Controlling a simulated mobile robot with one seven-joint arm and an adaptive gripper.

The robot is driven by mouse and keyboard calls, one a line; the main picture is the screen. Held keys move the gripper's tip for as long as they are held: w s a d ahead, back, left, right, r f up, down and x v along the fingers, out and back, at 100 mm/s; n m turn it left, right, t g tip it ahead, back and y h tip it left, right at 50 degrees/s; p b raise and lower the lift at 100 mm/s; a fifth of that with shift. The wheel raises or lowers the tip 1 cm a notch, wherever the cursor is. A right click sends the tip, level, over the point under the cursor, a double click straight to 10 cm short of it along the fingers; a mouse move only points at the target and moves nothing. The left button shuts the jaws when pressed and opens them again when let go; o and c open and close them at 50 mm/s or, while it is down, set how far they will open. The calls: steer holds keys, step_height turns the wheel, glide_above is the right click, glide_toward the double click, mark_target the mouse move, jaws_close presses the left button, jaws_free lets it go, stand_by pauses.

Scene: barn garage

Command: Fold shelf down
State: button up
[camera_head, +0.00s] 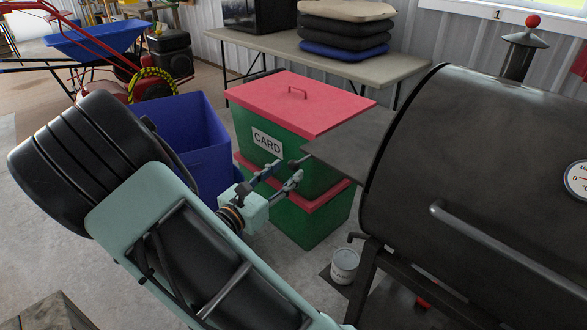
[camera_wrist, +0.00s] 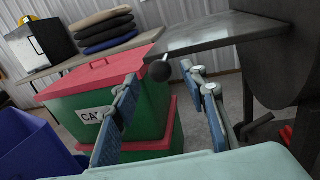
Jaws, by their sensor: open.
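The side shelf (camera_head: 348,146) is a flat dark metal plate on the left side of the black barrel grill (camera_head: 450,160). It stands out level from the grill and shows above my fingers in the wrist view (camera_wrist: 220,34). My gripper (camera_head: 300,169) is open beside the shelf's near left corner. In the wrist view my gripper's fingers (camera_wrist: 160,76) are spread. The joint between shelf and grill is partly hidden.
Green boxes with red lids (camera_head: 325,104) are stacked behind my gripper. A blue bin (camera_head: 190,125) stands left of them. A paint can (camera_head: 344,266) is on the floor below the shelf. A table with folded cushions (camera_head: 410,66) is behind.

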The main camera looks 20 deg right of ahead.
mark_target(290, 169)
steer(key=shift+b+x, duration=0.35)
steer(key=shift+x, duration=1.75)
steer(key=shift+c, duration=0.4)
jaws_close()
